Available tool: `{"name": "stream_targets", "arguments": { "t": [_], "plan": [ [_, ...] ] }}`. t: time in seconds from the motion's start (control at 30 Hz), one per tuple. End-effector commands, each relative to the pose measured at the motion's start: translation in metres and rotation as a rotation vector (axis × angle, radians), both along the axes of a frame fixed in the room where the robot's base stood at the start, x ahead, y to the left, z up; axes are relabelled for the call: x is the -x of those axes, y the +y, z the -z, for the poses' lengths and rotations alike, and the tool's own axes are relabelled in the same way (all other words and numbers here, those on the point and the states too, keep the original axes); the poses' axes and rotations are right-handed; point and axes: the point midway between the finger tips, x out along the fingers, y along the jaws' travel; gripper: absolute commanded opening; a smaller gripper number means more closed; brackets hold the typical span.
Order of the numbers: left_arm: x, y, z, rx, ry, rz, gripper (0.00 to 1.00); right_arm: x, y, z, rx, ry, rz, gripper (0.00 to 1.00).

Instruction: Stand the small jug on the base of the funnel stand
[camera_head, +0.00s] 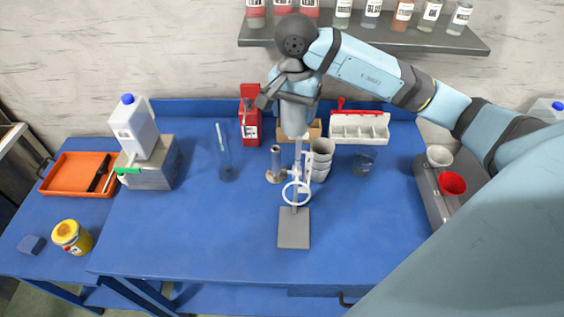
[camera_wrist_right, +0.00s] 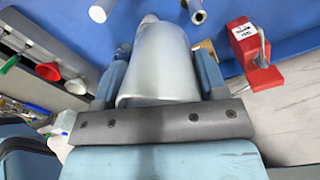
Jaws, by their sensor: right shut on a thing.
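The small jug (camera_wrist_right: 160,65), a smooth pale grey metal vessel, is between the two fingers of my right gripper (camera_wrist_right: 160,82) in the right wrist view. In the head view my right gripper (camera_head: 292,98) is shut on the jug (camera_head: 295,120), high over the back middle of the table. The funnel stand has a flat grey rectangular base (camera_head: 293,230), a thin upright rod and a white ring (camera_head: 295,193). The base's top is bare. The jug is well above and behind the base, apart from it. My left gripper is not in view.
A glass cylinder (camera_head: 224,158), a beaker (camera_head: 364,162), a red box (camera_head: 250,120) and a red-and-white rack (camera_head: 358,128) stand nearby. The blue table (camera_head: 200,225) is clear around the base.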

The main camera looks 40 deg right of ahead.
Motion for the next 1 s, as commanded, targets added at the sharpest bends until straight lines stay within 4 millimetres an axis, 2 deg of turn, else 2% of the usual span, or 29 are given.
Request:
{"name": "stream_targets", "arguments": {
  "t": [0.03,0.1,0.37,0.7,0.83,1.0],
  "plan": [
    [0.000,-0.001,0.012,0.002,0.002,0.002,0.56,0.002,0.000,0.027,0.000,0.007,-0.001,0.42],
    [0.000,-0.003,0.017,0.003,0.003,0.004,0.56,0.002,0.000,0.043,0.000,0.004,0.000,0.42],
    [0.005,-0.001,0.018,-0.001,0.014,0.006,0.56,0.004,0.000,0.082,0.002,0.006,-0.001,0.42],
    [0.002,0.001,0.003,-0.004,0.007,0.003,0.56,0.004,0.000,0.171,0.002,0.007,0.001,0.42],
    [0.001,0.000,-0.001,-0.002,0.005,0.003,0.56,0.004,0.000,0.198,0.002,0.003,0.000,0.42],
    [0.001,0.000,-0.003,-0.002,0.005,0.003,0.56,0.003,0.000,0.214,0.002,0.000,-0.001,0.42]
  ]
}}
